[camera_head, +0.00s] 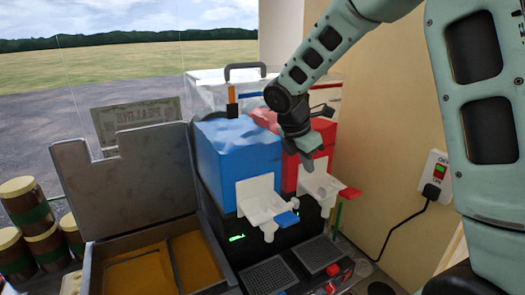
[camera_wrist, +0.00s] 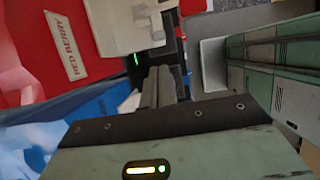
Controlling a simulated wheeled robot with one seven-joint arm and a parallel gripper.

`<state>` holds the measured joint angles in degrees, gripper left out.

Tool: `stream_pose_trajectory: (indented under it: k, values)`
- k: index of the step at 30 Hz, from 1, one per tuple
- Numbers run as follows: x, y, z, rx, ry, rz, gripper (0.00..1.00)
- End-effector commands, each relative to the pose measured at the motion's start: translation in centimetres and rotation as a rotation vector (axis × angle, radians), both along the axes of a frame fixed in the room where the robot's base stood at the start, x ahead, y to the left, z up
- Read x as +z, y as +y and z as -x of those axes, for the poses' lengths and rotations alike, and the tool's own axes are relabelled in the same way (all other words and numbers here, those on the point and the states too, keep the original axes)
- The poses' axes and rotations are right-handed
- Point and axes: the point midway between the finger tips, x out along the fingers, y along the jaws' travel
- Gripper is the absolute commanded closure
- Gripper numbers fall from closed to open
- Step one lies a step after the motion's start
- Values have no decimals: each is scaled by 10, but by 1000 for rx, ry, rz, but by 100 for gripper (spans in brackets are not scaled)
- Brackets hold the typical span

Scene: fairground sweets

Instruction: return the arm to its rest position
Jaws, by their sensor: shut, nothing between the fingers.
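My arm comes down from the top right in the head view, bent over the slush machine. My gripper (camera_head: 308,165) hangs in front of the machine's red tank (camera_head: 318,140), just above the white dispensing spout (camera_head: 318,183) on that side. In the wrist view my gripper (camera_wrist: 160,78) has its dark fingers together, with nothing between them. The red tank with its "RED BERRY" label (camera_wrist: 66,45) fills the upper left there. I cannot tell whether the gripper touches the machine.
The blue tank (camera_head: 235,150) stands left of the red one. An open-lidded case (camera_head: 125,180) is further left, with several brown jars (camera_head: 28,220) at the edge. A wall switch (camera_head: 436,172) and its black cord are on the right.

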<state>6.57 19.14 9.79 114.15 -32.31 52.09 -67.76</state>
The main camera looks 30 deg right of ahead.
Motion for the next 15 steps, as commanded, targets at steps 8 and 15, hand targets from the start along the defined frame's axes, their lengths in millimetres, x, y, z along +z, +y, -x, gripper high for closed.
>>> stream_pose_trajectory:
  k: [8, 15]
  values:
    - [-4, 7, 12, -98, -45, -39, 100]
    - [-21, 41, 72, -707, -270, -257, 100]
